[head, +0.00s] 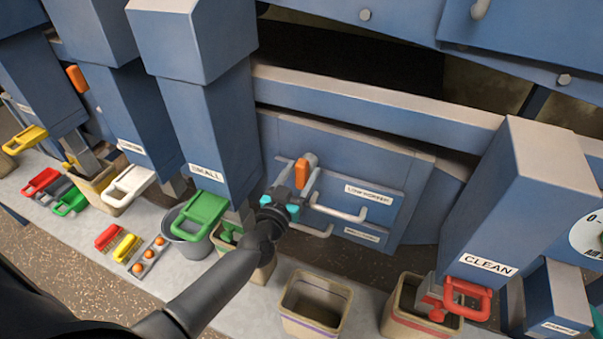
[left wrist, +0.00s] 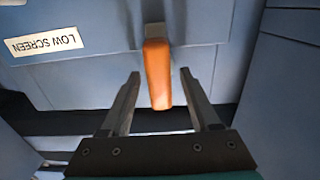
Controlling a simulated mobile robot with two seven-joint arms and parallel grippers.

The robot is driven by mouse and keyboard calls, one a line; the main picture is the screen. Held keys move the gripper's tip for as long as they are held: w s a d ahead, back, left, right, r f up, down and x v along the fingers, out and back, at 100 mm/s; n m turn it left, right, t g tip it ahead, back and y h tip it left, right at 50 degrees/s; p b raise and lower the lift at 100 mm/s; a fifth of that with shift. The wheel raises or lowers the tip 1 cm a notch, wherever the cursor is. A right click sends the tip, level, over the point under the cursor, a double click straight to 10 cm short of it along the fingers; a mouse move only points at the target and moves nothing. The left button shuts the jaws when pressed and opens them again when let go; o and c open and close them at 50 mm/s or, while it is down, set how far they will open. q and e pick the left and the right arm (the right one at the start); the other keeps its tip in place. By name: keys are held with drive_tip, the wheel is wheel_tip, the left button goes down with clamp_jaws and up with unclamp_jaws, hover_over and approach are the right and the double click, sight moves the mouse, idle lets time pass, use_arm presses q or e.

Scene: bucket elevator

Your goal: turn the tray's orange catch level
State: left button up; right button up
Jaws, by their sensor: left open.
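The orange catch (head: 302,173) is a small bar on the blue tray front (head: 392,180) labelled LOW SCREEN. It stands roughly upright in the head view. My left gripper (head: 297,187) is at the catch, with its fingers open. In the left wrist view the catch (left wrist: 157,75) lies between the two spread fingers of my left gripper (left wrist: 160,78). My right gripper is not in view.
White bar handles (head: 342,213) stick out from the tray front just right of my gripper. A blue chute (head: 210,135) with a green handle (head: 202,213) stands to the left. Below are a beige bucket (head: 310,303) and a red-banded one (head: 400,318). A CLEAN chute (head: 520,200) stands right.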

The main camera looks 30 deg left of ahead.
use_arm(q)
drive_tip(key=shift+w, duration=0.2)
clamp_jaws()
idle(0.5)
